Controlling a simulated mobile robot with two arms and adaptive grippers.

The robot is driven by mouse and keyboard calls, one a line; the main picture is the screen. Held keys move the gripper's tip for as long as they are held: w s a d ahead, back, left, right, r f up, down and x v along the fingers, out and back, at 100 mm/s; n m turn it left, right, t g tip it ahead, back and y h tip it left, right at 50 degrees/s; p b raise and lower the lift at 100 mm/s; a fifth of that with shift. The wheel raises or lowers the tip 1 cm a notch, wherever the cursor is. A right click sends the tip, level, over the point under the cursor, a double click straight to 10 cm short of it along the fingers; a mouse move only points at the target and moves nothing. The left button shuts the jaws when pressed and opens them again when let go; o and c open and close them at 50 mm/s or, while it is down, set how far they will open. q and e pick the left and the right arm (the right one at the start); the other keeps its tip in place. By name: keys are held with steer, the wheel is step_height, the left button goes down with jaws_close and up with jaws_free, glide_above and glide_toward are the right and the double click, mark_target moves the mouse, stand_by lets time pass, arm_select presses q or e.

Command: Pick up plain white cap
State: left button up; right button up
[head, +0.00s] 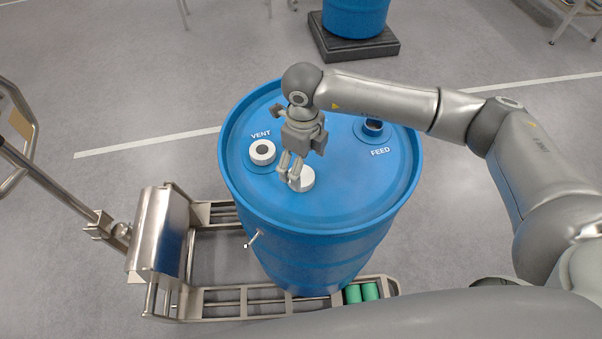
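The plain white cap (304,181) is a round disc lying on the top of the blue drum (340,205), near the middle front. My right gripper (289,178) points down at the left side of the cap, its fingers covering part of it. The fingers look close together; whether they touch or grip the cap cannot be made out. My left gripper is not in view.
A white ring-shaped fitting with a dark centre (262,152) sits at VENT. A dark open port (373,127) sits at FEED. The drum stands within a metal pallet truck (225,300). Another blue drum (355,18) stands behind on a black base (354,47).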

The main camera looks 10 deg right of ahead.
mark_target(307, 176)
steer(key=f+p, duration=0.1)
steer(key=f, duration=0.2)
steer(key=shift+a+f+p, duration=0.2)
steer(key=shift+p, duration=0.15)
steer(key=shift+f, duration=0.6)
steer(key=c, duration=0.9)
